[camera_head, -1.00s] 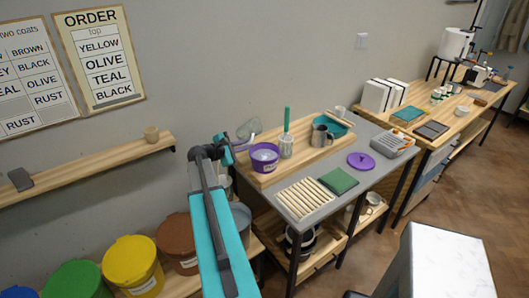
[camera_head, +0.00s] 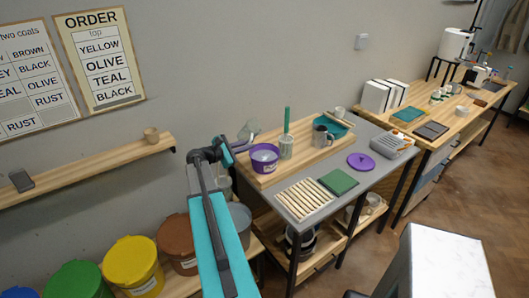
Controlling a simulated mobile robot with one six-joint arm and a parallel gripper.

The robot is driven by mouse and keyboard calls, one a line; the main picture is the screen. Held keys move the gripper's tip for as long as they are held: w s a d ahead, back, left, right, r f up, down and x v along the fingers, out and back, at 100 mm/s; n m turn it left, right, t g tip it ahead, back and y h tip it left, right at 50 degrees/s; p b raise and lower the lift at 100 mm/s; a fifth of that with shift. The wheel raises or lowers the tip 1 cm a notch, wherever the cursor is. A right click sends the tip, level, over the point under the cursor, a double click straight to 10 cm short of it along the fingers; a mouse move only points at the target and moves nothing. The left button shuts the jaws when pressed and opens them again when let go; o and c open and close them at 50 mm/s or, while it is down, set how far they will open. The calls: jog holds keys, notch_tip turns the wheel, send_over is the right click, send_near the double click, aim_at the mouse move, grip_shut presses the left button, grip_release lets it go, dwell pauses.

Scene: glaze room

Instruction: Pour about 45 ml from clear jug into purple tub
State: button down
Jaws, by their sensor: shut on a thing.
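My gripper (camera_head: 240,143) is shut on the jug, at the end of my teal arm, left of and above the tub. The fingers are small and partly hidden by my wrist. I cannot make out the liquid level in the jug, any stream, or the tub's contents.
On the board (camera_head: 300,160) are a jar with a green-handled tool (camera_head: 286,143), a grey mug (camera_head: 321,136) and a teal bowl (camera_head: 334,129). A slatted rack (camera_head: 306,199), green pad (camera_head: 339,181), purple lid (camera_head: 361,162) and scale (camera_head: 393,145) lie in front and right.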

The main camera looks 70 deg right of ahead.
jog(key=shift+w+d+r+n+g, duration=0.1)
jog(key=shift+w+r+n+g, duration=0.1)
jog(key=shift+r+n+g, duration=0.15)
jog(key=shift+w+f+n+g, duration=0.15)
jog(key=shift+f+n+g, duration=0.1)
jog(key=shift+n, duration=0.3)
jog(key=shift+w+d+r+n+g+h+p, duration=0.15)
jog(key=shift+r+n+g+h+p, duration=0.25)
jog(key=shift+r+n+p, duration=0.55)
jog(key=shift+w+f+n+g+h+p, duration=0.1)
jog(key=shift+w+n+g+h+p, duration=0.15)
jog(key=shift+n+p, duration=0.35)
jog(key=shift+s, duration=0.15)
